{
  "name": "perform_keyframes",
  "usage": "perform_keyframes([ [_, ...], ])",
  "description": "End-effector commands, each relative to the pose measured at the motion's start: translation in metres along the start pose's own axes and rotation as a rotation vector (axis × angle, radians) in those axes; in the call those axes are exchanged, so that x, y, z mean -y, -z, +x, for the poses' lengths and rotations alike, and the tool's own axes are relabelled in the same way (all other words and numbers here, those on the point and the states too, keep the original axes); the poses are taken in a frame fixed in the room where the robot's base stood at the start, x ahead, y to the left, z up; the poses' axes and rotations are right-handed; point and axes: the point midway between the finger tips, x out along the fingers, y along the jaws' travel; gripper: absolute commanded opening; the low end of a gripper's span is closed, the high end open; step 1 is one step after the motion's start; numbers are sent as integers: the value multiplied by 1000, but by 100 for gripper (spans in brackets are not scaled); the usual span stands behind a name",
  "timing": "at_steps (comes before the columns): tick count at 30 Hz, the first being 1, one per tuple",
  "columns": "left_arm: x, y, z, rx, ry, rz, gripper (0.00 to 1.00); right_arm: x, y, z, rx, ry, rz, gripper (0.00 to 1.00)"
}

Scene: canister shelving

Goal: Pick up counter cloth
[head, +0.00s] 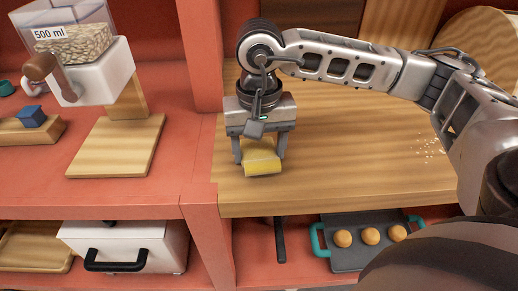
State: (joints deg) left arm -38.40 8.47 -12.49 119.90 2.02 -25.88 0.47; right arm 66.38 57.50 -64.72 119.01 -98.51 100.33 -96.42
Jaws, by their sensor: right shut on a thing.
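The counter cloth (262,168) is a small yellow piece, seen near the front left corner of the wooden counter. My right gripper (259,155) points down over it and is shut on it, with one finger on each side. Part of the cloth is hidden behind the gripper. I cannot tell whether the cloth touches the counter (350,150) or hangs just above it. My left gripper is not in view.
A red post (204,60) stands left of the counter. A dispenser (95,70) of grain marked 500 ml is at upper left above a wooden board (117,147). Pale crumbs (430,148) lie on the counter at right. Below are a white drawer box (125,247) and a tray (350,257) with three round buns.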

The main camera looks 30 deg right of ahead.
Motion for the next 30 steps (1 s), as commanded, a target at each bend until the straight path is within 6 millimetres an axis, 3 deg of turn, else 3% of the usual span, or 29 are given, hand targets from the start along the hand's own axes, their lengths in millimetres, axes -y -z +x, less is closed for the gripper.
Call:
perform_keyframes([
  [8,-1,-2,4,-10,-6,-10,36,-1,-2,-33,-5,3,-2,40],
  [16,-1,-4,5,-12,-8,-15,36,-30,-45,-92,-10,3,-3,40],
  [24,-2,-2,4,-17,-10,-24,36,-64,-96,-118,-6,-1,1,40],
  [30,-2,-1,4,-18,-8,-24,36,-75,-114,-126,-2,0,0,40],
])
